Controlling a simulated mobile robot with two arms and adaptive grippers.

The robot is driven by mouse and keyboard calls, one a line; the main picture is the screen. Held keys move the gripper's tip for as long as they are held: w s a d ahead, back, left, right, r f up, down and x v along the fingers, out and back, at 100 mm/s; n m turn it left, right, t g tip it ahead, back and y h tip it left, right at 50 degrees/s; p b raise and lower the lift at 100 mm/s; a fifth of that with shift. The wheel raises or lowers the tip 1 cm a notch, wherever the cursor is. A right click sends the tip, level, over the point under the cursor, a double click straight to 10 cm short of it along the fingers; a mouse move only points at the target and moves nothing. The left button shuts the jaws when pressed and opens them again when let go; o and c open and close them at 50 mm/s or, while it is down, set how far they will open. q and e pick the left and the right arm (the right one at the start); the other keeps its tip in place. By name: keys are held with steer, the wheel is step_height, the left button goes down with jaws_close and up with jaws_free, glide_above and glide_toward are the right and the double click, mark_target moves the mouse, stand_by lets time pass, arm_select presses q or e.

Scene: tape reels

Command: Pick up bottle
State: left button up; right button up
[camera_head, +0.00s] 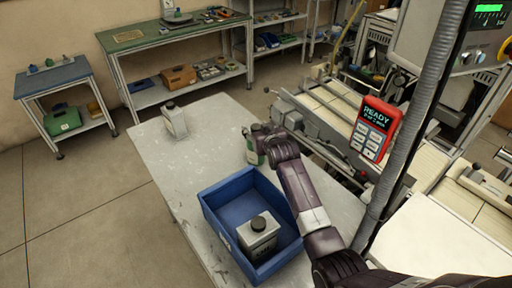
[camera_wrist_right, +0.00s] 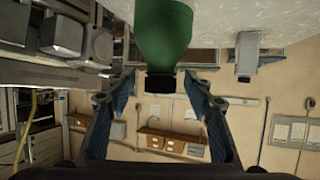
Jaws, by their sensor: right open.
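A green bottle (camera_wrist_right: 163,30) with a black cap stands on the grey table (camera_head: 205,150); in the head view it shows partly (camera_head: 251,154), with my right gripper (camera_head: 263,132) covering some of it. In the right wrist view, which is upside down, my right gripper (camera_wrist_right: 158,90) is open. The cap lies between its blue fingertips in the picture, with a gap on each side. A white bottle (camera_head: 174,121) stands at the table's far left and also shows in the wrist view (camera_wrist_right: 245,55). A grey-white bottle (camera_head: 258,238) with a black cap stands in the blue crate. My left gripper is out of view.
The blue crate (camera_head: 213,222) sits on the near part of the table, left of my right forearm. A conveyor machine with a red handheld panel (camera_head: 375,128) is to the right. The table is clear between the white bottle and the crate. Shelves and benches stand farther back.

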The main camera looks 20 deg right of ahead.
steer(key=shift+w+f, duration=0.1)
steer(key=shift+w, duration=0.1)
jaws_close()
stand_by(0.3)
